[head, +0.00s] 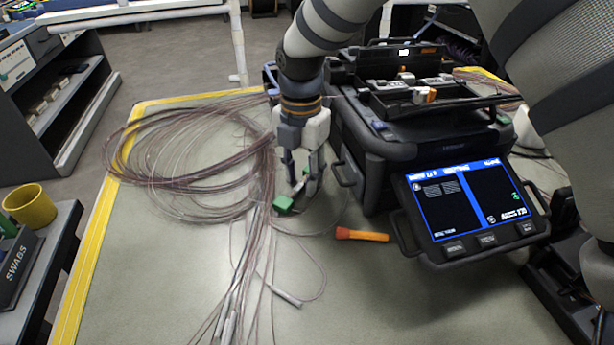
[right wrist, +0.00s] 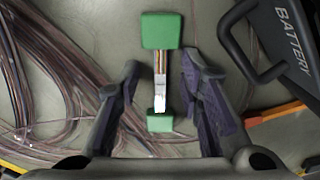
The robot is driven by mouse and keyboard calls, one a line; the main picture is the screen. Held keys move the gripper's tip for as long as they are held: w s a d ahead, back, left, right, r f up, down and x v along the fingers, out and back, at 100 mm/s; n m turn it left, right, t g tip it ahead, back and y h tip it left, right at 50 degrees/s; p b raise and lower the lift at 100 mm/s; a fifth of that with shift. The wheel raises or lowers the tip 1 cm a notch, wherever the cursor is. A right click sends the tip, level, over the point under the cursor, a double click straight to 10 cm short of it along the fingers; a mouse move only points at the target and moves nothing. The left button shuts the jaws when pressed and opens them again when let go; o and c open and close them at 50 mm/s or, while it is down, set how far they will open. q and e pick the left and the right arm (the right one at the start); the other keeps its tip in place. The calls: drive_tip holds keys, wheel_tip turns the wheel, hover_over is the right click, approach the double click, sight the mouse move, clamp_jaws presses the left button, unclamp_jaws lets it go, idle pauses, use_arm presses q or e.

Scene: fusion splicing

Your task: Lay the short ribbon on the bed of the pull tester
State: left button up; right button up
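The short ribbon (right wrist: 160,82) lies on the table, with a green block at each end and a pale middle piece. In the head view its near green block (head: 283,205) shows just below my right gripper (head: 301,190). My right gripper points down over the ribbon. In the right wrist view its fingers (right wrist: 160,100) stand apart on either side of the ribbon, with gaps to it, so it is open and empty. My left gripper is not in view. I cannot clearly make out the pull tester or its bed.
A black splicing machine (head: 440,150) with a lit screen (head: 470,205) stands right of the gripper. An orange tool (head: 362,235) lies before it. Loose fibre coils (head: 190,165) cover the table's left. The front right tabletop (head: 385,300) is clear. A yellow cup (head: 30,206) stands far left.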

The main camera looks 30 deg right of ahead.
drive_tip(key=shift+r, duration=0.1)
clamp_jaws()
